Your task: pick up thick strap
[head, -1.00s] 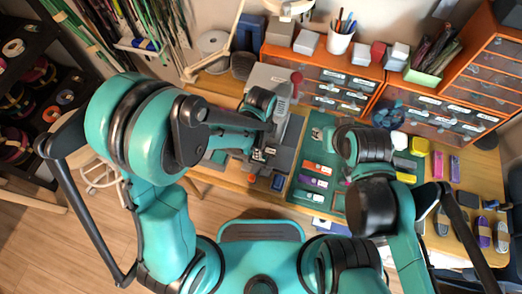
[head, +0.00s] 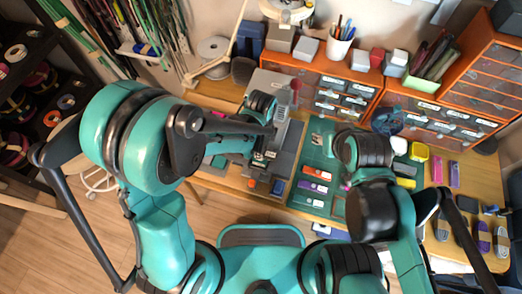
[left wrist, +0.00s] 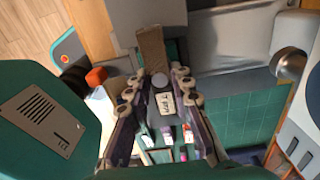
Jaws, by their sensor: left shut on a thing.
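In the left wrist view a flat brown strap, the thick strap (left wrist: 151,48), extends away from between my left gripper's fingers (left wrist: 160,88). A pale tag (left wrist: 166,103) with dark print and a round whitish spot show between the fingers, which are shut on it. In the head view my left gripper (head: 262,155) is small and low beside the grey machine; the strap is too small to make out there. My right gripper (head: 342,186) is over the right part of the green tray, mostly hidden by my right arm, so its jaw state does not show.
Orange drawer units (head: 372,88) line the back.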

